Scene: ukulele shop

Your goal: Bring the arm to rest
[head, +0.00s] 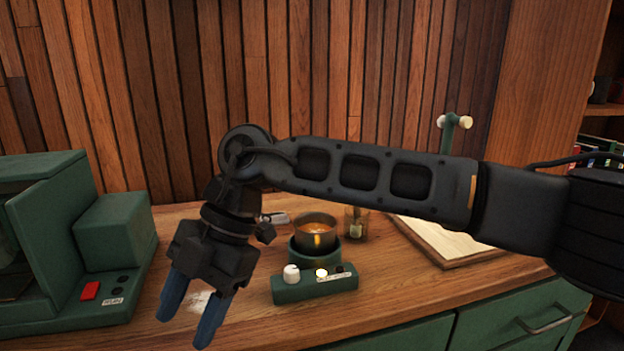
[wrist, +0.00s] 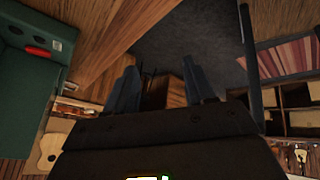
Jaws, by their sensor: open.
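My arm reaches in from the right in the head view, over the wooden counter (head: 380,310). My gripper (head: 190,320) hangs from it with its two blue fingers pointing down. The fingers are apart and nothing is between them. They are in front of the counter's left part, between the green machine and the small green warmer. In the wrist view my gripper (wrist: 168,85) also shows with its fingers spread and empty, with dark floor beyond.
A green machine (head: 105,240) with a red button stands at left. A dark pot (head: 315,232) sits on the green warmer (head: 315,286) with knobs, beside a small jar (head: 356,222). A framed board (head: 450,240) lies under my arm. A green post with pale knobs (head: 450,130) stands behind my arm.

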